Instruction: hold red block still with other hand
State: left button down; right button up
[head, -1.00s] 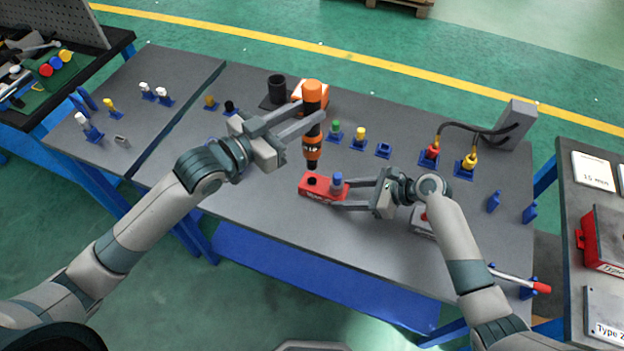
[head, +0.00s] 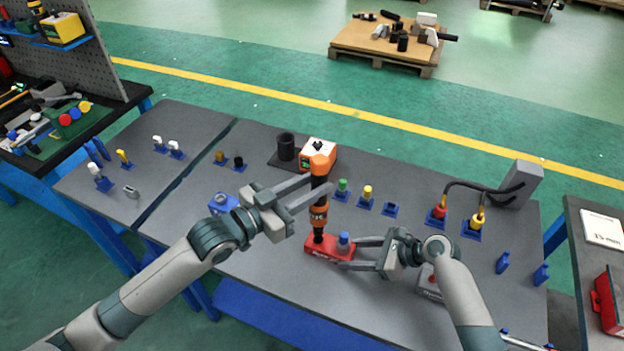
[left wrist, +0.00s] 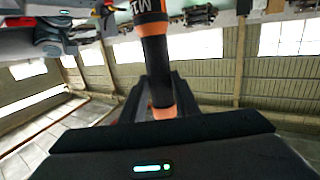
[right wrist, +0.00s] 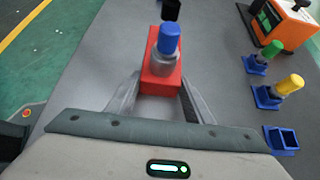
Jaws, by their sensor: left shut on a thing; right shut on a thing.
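The red block (head: 330,252) lies on the grey table. A blue-topped fitting (head: 343,240) stands upright in its right end. My right gripper (head: 352,252) is shut on the red block, with a finger on each side of that end; the right wrist view also shows the red block (right wrist: 161,83) between the fingers. My left gripper (head: 316,192) is shut on an orange and black power tool (head: 319,212), held upright. The tool's lower end is at the block's left end; I cannot tell how deep it sits. The left wrist view shows the tool (left wrist: 155,50) between the fingers.
Behind the tool stand a black cup (head: 286,147) and an orange and white box (head: 318,154). Blue holders with a green-topped (head: 342,187) and a yellow-topped fitting (head: 367,193) stand close to the right. A grey box with cables (head: 518,184) is farther right.

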pick_arm(q)
jog(key=shift+f, duration=0.5)
jog(key=shift+m+g+h, duration=0.3)
jog(key=shift+m, duration=0.1)
jog(key=shift+w+a+g, duration=0.1)
jog(key=shift+g, duration=0.2)
jog(key=shift+r+m+h, duration=0.1)
jog(key=shift+m+h, duration=0.2)
jog(key=shift+g+h, duration=0.3)
jog(key=shift+g, duration=0.1)
jog(key=shift+m, duration=0.3)
jog(key=shift+f, duration=1.15)
dwell(4.3)
